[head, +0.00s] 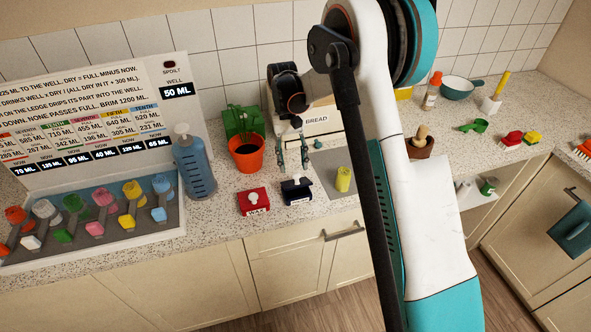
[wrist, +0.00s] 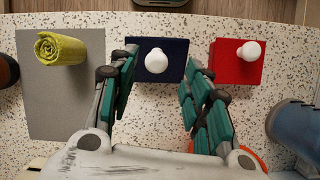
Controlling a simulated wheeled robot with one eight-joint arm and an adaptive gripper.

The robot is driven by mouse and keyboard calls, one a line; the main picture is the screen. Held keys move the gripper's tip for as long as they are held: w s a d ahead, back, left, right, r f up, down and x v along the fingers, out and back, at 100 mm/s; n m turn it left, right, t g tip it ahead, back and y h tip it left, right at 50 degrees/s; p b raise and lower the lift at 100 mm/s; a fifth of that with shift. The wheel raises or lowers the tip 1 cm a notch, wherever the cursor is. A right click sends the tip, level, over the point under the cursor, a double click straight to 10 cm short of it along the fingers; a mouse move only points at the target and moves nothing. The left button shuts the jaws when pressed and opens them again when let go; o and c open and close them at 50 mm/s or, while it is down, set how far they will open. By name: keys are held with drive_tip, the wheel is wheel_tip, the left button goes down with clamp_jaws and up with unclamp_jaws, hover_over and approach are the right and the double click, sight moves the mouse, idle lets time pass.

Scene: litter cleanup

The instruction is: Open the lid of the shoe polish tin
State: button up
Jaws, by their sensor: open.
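A dark blue square box (head: 297,190) with a white round knob on its lid stands on the counter; its lid looks shut. A similar red box (head: 253,201) with a white knob stands left of it. Both have small front labels I cannot read surely, so I cannot tell which is the shoe polish tin. My gripper (head: 294,165) points down above the blue box, open and empty. In the wrist view its fingers (wrist: 160,68) are spread on either side of the blue box (wrist: 178,75) and its knob (wrist: 156,60). The red box (wrist: 235,70) lies outside the right finger.
A rolled yellow-green cloth (head: 343,179) stands on a grey mat (head: 325,160) right of the blue box. An orange plant pot (head: 246,158) and a blue bottle (head: 192,165) stand to the left. A bread box (head: 330,123) is behind. The counter's front edge is close to the boxes.

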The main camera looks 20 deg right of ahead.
drive_tip(key=v, duration=0.8)
drive_tip(key=shift+d+r, duration=0.2)
drive_tip(key=shift+d, duration=0.25)
